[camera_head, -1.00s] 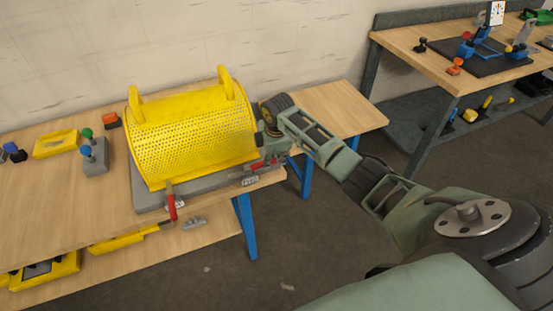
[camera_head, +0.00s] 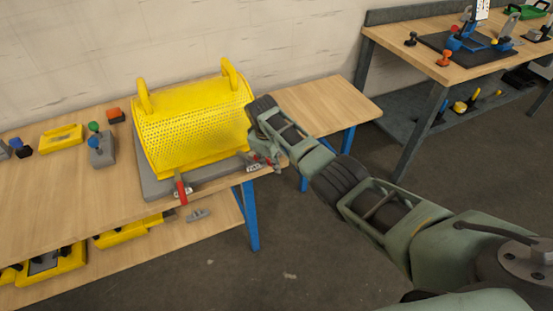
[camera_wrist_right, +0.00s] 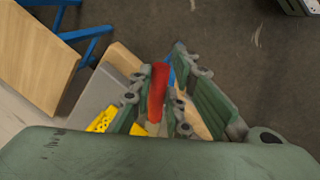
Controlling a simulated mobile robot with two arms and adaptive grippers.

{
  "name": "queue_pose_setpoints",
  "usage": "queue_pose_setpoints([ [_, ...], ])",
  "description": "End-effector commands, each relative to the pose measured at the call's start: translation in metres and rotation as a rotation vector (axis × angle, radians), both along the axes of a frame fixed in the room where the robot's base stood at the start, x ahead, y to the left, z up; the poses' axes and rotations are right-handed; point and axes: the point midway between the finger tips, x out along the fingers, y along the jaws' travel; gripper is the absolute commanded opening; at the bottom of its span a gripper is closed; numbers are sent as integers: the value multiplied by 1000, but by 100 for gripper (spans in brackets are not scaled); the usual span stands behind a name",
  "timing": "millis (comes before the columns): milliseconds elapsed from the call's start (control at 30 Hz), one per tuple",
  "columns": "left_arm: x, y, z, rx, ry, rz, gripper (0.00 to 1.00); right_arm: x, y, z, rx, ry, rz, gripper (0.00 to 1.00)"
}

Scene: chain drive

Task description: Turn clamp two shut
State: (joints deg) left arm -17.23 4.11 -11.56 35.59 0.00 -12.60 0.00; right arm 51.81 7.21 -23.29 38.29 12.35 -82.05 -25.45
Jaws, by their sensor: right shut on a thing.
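The yellow perforated guard (camera_head: 195,125) sits on a grey base plate (camera_head: 160,188) on the wooden workbench. A clamp with a red handle (camera_head: 181,187) and a small label stands at the plate's front left. A second label (camera_head: 253,168) marks the clamp at the front right corner, where my right gripper (camera_head: 265,160) is. In the right wrist view a red clamp handle (camera_wrist_right: 158,90) lies between the fingers of my right gripper (camera_wrist_right: 160,100), which is shut on it. The clamp's body is mostly hidden. My left gripper is not in view.
A yellow tray (camera_head: 62,139) and a grey block with coloured knobs (camera_head: 101,150) lie left of the guard. Yellow parts sit on the lower shelf. Another workbench (camera_head: 400,55) stands at the back right. The bench right of the guard is clear.

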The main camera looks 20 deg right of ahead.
Motion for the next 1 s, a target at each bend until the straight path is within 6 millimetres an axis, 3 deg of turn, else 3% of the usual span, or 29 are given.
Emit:
queue_pose_setpoints([
  [500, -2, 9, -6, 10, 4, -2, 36, -5, 27, 2, -1, -6, -433, 0],
  [1000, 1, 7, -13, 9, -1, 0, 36, -5, 40, 3, 0, -9, -593, 0],
])
